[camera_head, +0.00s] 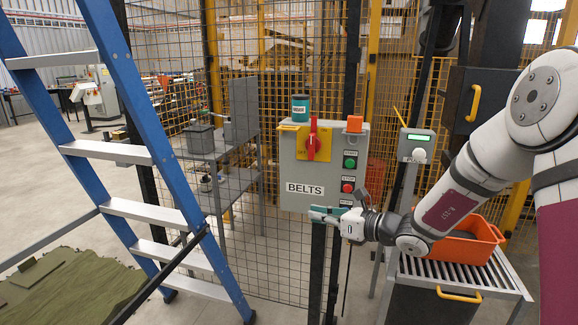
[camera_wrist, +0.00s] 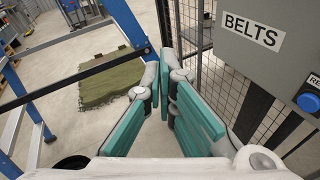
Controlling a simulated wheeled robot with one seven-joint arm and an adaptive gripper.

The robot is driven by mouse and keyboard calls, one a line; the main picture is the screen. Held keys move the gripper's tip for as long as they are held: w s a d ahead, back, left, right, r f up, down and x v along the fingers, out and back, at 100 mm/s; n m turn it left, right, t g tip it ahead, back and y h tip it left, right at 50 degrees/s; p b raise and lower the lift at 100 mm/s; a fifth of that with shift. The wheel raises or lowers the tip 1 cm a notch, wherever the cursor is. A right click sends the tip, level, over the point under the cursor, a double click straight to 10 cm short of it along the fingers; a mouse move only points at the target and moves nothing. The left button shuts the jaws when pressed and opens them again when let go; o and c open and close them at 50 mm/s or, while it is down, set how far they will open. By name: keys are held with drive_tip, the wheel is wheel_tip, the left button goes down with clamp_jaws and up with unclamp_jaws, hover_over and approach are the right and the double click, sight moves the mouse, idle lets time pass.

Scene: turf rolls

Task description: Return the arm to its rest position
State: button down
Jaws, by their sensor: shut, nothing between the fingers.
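My gripper (camera_head: 326,213) is shut and empty at the end of my outstretched arm. It is just below the lower edge of the grey BELTS control box (camera_head: 298,170) in the head view; whether it touches the box I cannot tell. In the wrist view my gripper (camera_wrist: 164,62) shows its teal finger pads closed together at the tips, with the BELTS box (camera_wrist: 268,62) to the right. The box carries a red switch handle (camera_head: 312,141), a green button (camera_head: 350,163) and a red button (camera_head: 348,187). A blue button (camera_wrist: 308,102) shows in the wrist view.
A blue ladder (camera_head: 152,135) stands at the left. A green turf stack (camera_head: 65,288) lies at lower left, also in the wrist view (camera_wrist: 110,78). A mesh fence (camera_head: 265,240) stands behind the box. An orange crate (camera_head: 468,243) sits on a roller table beneath my arm.

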drive_tip(key=s+a+r+n+g+h+p, duration=0.1)
drive_tip(key=s+a+r+n+g, duration=0.15)
drive_tip(key=s+n, duration=0.35)
drive_tip(key=s+a+r+n+g+p, duration=0.1)
drive_tip(key=s+r+n+g, duration=0.25)
drive_tip(key=s, duration=0.55)
drive_tip(key=s+a+r+n+g+h+p, duration=0.1)
drive_tip(key=s+a+r+n+g, duration=0.1)
drive_tip(key=s+r+n, duration=0.35)
drive_tip(key=s+d+r+n+t+h+p, duration=0.1)
drive_tip(key=s+d+n+h, duration=0.4)
drive_tip(key=s, duration=0.6)
drive_tip(key=s+d+r+n+h+p, duration=0.1)
drive_tip(key=s+d+r+n+h, duration=0.1)
drive_tip(key=s+d+n+h, duration=0.3)
drive_tip(key=s+d+n, duration=0.3)
drive_tip(key=s+d, duration=0.2)
drive_tip(key=s, duration=0.1)
drive_tip(key=shift+s+r+t+p, duration=0.3)
drive_tip(key=shift+r+t+p, duration=0.05)
drive_tip(key=shift+t+p, duration=0.05)
idle(1.9)
